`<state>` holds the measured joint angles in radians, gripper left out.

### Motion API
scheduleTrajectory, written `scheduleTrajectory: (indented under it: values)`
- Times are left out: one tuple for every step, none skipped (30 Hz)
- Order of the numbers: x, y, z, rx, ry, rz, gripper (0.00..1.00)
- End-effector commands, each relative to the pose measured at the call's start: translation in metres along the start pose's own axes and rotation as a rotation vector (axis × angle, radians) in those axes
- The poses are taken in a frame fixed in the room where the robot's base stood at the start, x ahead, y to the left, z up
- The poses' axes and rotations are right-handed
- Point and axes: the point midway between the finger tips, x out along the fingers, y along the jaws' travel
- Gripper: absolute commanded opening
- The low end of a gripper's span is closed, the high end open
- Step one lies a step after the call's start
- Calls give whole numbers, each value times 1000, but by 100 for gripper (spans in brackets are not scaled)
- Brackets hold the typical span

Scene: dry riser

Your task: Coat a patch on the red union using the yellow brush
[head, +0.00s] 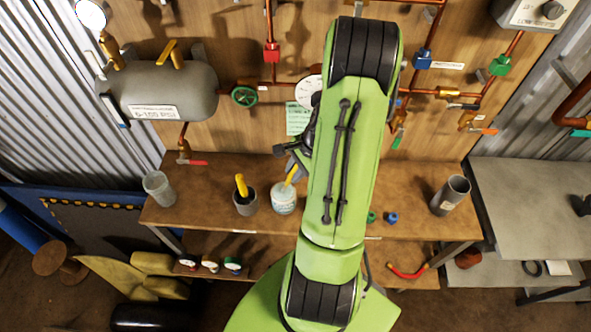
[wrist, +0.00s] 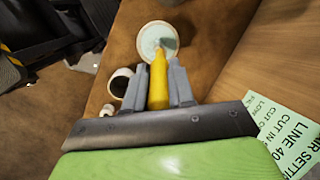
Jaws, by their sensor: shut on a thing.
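The red union (head: 271,53) sits on a copper pipe on the wooden board, left of my arm, in the head view. The yellow brush (wrist: 157,85) is between the fingers of my gripper (wrist: 157,68), which is shut on its handle. The brush's lower end is at the mouth of a pale pot (wrist: 143,38) holding light, greenish contents; its bristles are hard to make out. In the head view my gripper (head: 295,168) is partly hidden by my arm, above the pot (head: 284,203) on the bench.
A dark cup (head: 246,207) with another yellow handle stands left of the pot. A clear cup (head: 159,190) stands at the bench's left, a grey cylinder (head: 451,195) at its right. A grey tank (head: 158,92), gauges and a green valve wheel (head: 244,96) project from the board.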

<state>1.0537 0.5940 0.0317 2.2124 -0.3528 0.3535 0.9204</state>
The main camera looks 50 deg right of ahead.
Motion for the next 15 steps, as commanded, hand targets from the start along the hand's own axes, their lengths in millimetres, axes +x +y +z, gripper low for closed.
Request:
scheduleTrajectory:
  values:
    - [1,1,0,2,0,4,0]
    - [1,1,0,2,0,4,0]
    - [1,1,0,2,0,4,0]
    - [0,1,0,2,0,4,0]
    - [-1,1,0,3,0,4,0]
    - [-3,1,1,2,0,4,0]
    - [-5,0,2,2,0,4,0]
    - [-8,-1,2,2,0,4,0]
    - [-12,-2,4,2,0,3,0]
    - [-15,-3,4,2,0,3,0]
    - [-18,-3,5,1,1,3,0]
    - [-22,-4,6,1,1,2,0]
    - [-25,-5,7,1,1,2,0]
    - [-28,-6,8,1,1,2,0]
    - [-32,-6,9,1,1,1,0]
